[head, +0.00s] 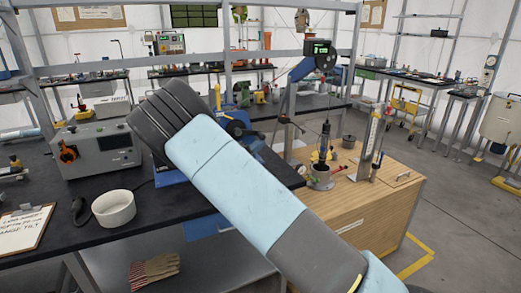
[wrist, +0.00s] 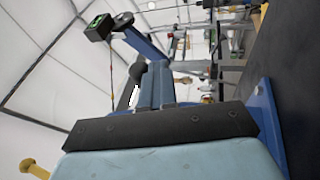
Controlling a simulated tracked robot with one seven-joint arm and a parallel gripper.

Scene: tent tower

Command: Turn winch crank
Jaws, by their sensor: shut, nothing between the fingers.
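The winch is a blue unit (head: 238,124) on the dark bench in the head view, partly hidden behind my arm. An upright yellow handle (head: 217,95), likely the crank's grip, stands at its left. A yellow knob-ended handle (wrist: 33,168), likely the same one, shows at the lower left edge of the wrist view. A blue frame part (wrist: 266,120) stands at the right there. My gripper (wrist: 158,70) is shut and empty, pointing forward, apart from the yellow handle. Its fingers do not show in the head view, where my arm crosses the middle.
A blue post with a green-lit display (head: 319,49) stands behind the bench; it also shows in the wrist view (wrist: 98,28). A grey instrument box (head: 98,150), a white bowl (head: 114,209) and a clipboard (head: 24,229) lie left. A wooden cabinet (head: 350,212) stands right.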

